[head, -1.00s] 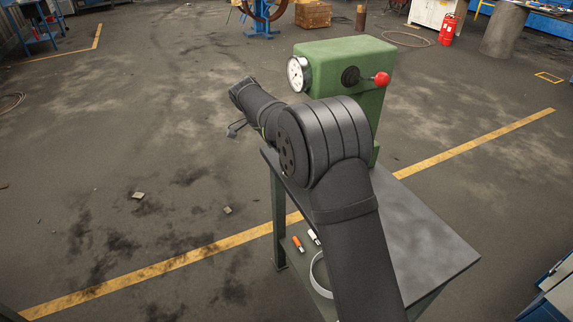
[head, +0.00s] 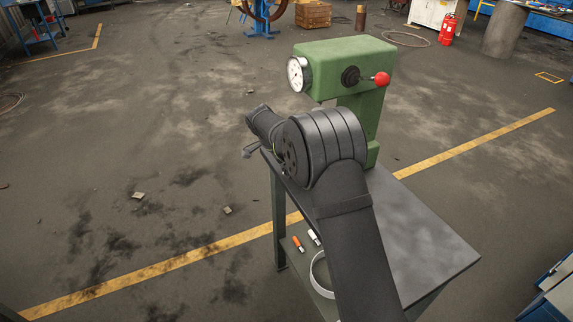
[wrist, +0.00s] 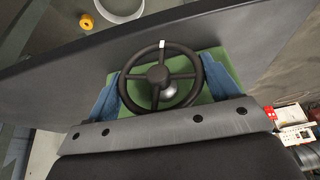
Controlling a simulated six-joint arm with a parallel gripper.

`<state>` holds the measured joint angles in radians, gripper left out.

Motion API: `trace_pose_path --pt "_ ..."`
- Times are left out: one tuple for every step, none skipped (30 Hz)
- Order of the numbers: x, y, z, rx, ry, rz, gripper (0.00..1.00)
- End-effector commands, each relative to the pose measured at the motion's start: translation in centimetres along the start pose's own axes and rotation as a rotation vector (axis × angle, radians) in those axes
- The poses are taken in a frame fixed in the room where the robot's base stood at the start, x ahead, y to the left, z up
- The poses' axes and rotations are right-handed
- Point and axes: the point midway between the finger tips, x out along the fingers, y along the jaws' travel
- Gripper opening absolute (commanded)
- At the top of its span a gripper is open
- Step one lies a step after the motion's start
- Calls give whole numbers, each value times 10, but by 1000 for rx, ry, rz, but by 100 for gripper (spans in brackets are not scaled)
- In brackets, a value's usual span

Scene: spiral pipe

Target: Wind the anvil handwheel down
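My gripper (wrist: 163,75) shows two blue fingers, one on each side of the wheel, spread apart. Whether they touch the rim cannot be told. In the head view the green hardness tester (head: 345,68) stands on the bench, with a round dial (head: 297,74) and a red-knobbed lever (head: 380,79). There my arm hides the handwheel and my gripper's fingers.
The grey bench top (head: 425,245) is clear on the right. Below it, a lower shelf holds a white ring-shaped item (head: 318,275) and small orange and white items (head: 298,244). The bench edge runs close to my arm. Open floor lies to the left.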

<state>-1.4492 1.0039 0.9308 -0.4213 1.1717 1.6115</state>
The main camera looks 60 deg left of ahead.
Motion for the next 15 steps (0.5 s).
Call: trace_pose_path --pt "0 0 0 0 0 0 71" --pt "0 0 0 0 0 0 65" --pt "0 0 0 0 0 0 57" --pt "0 0 0 0 0 0 56" --pt "0 0 0 0 0 0 56" --pt "0 0 0 0 0 0 56" --pt "0 0 0 -1 0 1 56" --pt "0 0 0 -1 0 3 56" --pt "0 0 0 -3 0 7 56" --pt "0 -1 0 -4 0 10 56" --pt "-1 -1 0 -7 0 15 56" --pt "-1 -1 0 -11 1 26 56" --pt "0 -1 0 -15 1 34 56" --pt "0 -1 0 -19 1 45 56" --pt "0 -2 0 -25 1 61 56"
